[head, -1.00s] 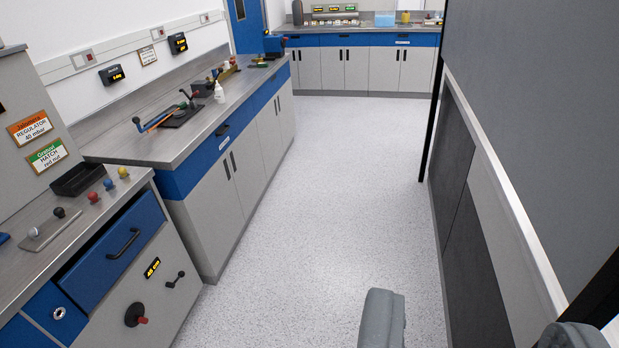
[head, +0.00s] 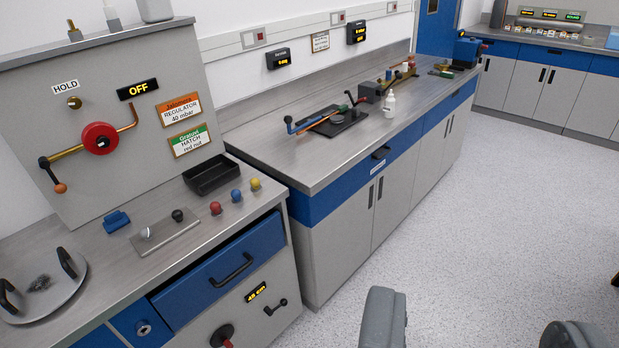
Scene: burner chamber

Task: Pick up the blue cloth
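A small crumpled-looking blue item (head: 116,221) lies on the grey worktop at the left, beside a metal plate with two knobs. It may be the blue cloth; it is too small to be sure. My gripper (head: 476,332) shows at the bottom right as two grey fingers set wide apart. It is open, with only bare floor seen between the fingers. It is well to the right of the blue item and apart from it.
A round metal lid (head: 42,290) with black handles lies at the left front. A black tray (head: 211,174) and several coloured knobs are right of the blue item. A panel (head: 110,120) with a red wheel stands behind. Speckled floor (head: 480,220) is clear at right.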

